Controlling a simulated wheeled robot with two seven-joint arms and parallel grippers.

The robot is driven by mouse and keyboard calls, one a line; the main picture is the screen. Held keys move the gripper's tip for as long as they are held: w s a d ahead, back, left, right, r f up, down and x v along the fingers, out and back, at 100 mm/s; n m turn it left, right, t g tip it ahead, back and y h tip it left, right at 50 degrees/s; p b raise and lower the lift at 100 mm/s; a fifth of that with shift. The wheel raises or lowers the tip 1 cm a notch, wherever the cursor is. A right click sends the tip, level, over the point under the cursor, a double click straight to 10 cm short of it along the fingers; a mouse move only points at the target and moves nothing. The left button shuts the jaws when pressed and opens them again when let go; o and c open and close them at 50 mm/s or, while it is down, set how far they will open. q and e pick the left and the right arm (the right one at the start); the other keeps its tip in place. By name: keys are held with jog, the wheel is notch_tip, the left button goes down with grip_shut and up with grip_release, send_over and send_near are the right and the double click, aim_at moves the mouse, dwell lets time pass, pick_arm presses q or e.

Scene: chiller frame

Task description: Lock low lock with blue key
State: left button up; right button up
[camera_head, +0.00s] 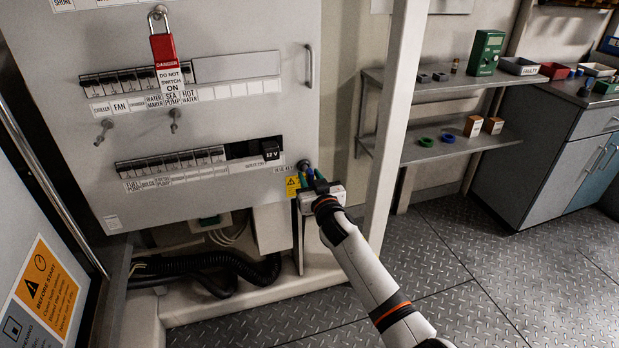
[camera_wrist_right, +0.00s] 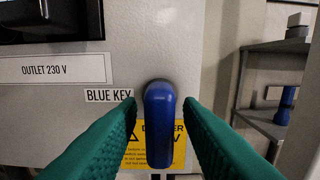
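The blue key (camera_wrist_right: 160,125) stands upright in the low lock on the grey panel, beside the label "BLUE KEY" (camera_wrist_right: 109,95). Its blue handle also shows small in the head view (camera_head: 304,164), at the panel's lower right corner. My right gripper (camera_wrist_right: 160,106) has its green fingers on either side of the key, with a visible gap on each side. It is open and not holding the key. The lock body behind the handle is hidden. In the head view my right gripper (camera_head: 311,177) is at the panel. My left gripper is not in view.
A red padlock (camera_head: 163,48) with a tag hangs higher on the panel. A post (camera_head: 392,115) stands right of the panel. Shelves (camera_head: 450,88) hold small items. The floor at right is clear.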

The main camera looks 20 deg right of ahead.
jog(key=c, duration=0.4)
jog(key=shift+o, duration=0.2)
jog(key=shift+m, duration=1.3)
pick_arm(q)
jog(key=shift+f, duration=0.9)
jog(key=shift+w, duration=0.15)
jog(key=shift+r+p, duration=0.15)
jog(key=shift+p, duration=0.2)
pick_arm(e)
jog(key=shift+m, duration=0.3)
